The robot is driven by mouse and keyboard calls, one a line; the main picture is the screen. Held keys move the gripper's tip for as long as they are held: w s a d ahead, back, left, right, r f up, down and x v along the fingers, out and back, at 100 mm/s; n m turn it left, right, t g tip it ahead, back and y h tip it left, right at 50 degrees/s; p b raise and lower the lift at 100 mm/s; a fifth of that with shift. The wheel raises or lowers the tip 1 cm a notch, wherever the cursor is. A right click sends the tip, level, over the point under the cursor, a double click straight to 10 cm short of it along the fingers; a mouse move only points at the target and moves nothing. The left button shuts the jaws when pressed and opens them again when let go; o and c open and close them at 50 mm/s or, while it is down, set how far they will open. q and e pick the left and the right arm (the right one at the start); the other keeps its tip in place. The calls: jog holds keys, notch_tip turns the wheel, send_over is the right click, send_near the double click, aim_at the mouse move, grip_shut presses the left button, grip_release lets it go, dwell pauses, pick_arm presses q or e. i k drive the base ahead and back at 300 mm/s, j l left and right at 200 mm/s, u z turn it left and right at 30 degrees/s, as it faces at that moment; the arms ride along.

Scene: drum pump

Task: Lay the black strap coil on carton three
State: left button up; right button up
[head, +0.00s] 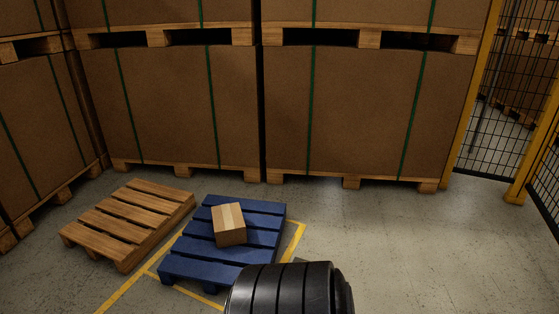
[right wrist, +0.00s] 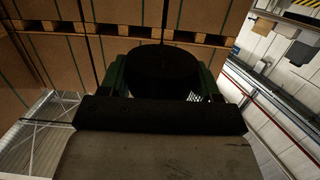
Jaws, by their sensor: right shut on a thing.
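In the right wrist view my right gripper (right wrist: 162,80) is shut on a dark, round, drum-like thing, the black strap coil (right wrist: 162,70), which sits between the two green fingers. Deep shadow hides its detail. In the head view a small brown carton (head: 229,225) with a paler tape strip lies on the blue pallet (head: 262,208). No number on it can be read. A large black ribbed cylinder (head: 280,291) is cut off at the bottom edge of the head view; I cannot tell whether it is the coil or my arm. My left gripper is not in view.
An empty wooden pallet (head: 150,207) lies left of the blue one. Yellow floor lines (head: 297,240) edge the blue pallet. Large green-strapped boxes (head: 165,105) on pallets wall off the back. A yellow-framed mesh fence (head: 492,130) stands at right. The floor at right is clear.

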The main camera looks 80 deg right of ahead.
aim_at(232, 218)
jog(key=i+l+z, duration=0.15)
jog(key=z, duration=0.35)
jog(key=i+l+z, duration=0.25)
jog(key=z, duration=0.2)
jog(key=i+z, duration=0.2)
jog(key=z, duration=0.3)
jog(key=i+z, duration=0.25)
jog(key=z, duration=0.2)
jog(key=i+j+z, duration=0.15)
jog(key=i, duration=0.3)
jog(key=i+j+z, duration=0.1)
jog(key=i, duration=0.4)
jog(key=i+j+z, duration=0.15)
jog(key=i+j, duration=0.2)
jog(key=i, duration=0.1)
